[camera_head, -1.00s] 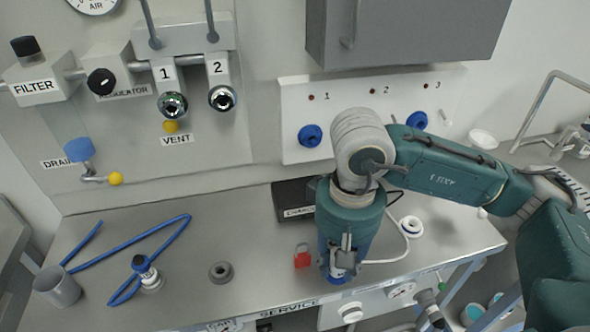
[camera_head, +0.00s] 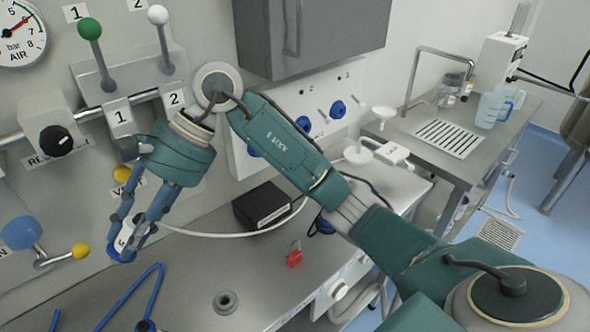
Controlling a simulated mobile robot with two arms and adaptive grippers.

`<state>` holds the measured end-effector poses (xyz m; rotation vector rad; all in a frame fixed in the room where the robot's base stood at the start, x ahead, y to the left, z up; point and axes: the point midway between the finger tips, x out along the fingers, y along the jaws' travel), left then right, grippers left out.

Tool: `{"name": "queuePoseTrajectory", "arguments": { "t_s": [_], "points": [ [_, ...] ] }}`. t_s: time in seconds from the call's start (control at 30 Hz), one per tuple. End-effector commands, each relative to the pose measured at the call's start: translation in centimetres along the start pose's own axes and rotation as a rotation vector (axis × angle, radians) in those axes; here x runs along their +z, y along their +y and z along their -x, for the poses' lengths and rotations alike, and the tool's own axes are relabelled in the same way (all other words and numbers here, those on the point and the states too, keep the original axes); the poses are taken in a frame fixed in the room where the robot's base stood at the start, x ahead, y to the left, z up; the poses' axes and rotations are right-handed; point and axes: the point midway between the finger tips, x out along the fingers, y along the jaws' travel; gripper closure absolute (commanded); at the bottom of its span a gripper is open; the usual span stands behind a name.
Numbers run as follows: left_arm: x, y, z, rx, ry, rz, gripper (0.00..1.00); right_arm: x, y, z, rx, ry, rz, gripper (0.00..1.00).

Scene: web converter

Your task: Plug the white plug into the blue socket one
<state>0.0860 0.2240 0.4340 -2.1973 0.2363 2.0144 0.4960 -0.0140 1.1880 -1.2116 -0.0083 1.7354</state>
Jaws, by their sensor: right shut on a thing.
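My right gripper (camera_head: 124,243) is shut on a small white piece with a dark mark, which looks like the white plug (camera_head: 124,236). The fingers cover much of it. A white cable trails from it to the right over the bench. The gripper is in the air over the left part of the bench, in front of the valves. The blue socket one (camera_head: 255,151) is on the white wall panel (camera_head: 240,168) to the right, partly behind my right arm; its number is hidden. The plug is well apart from it. My left gripper is not in view.
Two more blue sockets (camera_head: 303,124) (camera_head: 337,108) follow on the panel. A black box (camera_head: 262,207), red padlock (camera_head: 294,255) and grey ring (camera_head: 226,302) are on the bench. A grey cabinet (camera_head: 330,40) overhangs the panel.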

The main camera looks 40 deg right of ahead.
Motion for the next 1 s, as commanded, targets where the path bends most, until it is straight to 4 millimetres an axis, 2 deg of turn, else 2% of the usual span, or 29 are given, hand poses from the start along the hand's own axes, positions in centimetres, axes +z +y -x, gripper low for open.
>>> {"name": "queuePoseTrajectory", "arguments": {
  "t_s": [0.1, 0.27, 0.47, 0.57, 0.67, 0.8, 0.9, 1.0],
  "points": [
    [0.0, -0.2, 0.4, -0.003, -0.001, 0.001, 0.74, -2.5, -1.4, 2.9, -0.234, 0.018, -0.163, 1.0],
    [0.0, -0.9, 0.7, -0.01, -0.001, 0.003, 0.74, -6.3, -1.8, 6.2, -0.497, 0.07, -0.302, 1.0],
    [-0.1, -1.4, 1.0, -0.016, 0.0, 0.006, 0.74, -11.1, -0.3, 9.6, -0.752, 0.146, -0.411, 1.0],
    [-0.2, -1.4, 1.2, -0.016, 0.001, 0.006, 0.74, -13.6, 1.1, 11.2, -0.868, 0.191, -0.453, 1.0],
    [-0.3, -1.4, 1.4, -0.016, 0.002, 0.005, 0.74, -16.5, 3.3, 12.8, -0.99, 0.244, -0.495, 1.0],
    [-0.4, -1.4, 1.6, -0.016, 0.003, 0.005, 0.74, -21.1, 8.3, 15.2, -1.177, 0.35, -0.552, 1.0],
    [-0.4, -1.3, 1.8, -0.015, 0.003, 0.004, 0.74, -23.8, 12.2, 16.7, -1.289, 0.426, -0.578, 1.0],
    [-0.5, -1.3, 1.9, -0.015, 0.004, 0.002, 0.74, -25.6, 15.6, 17.8, -1.371, 0.488, -0.59, 1.0]
  ]
}}
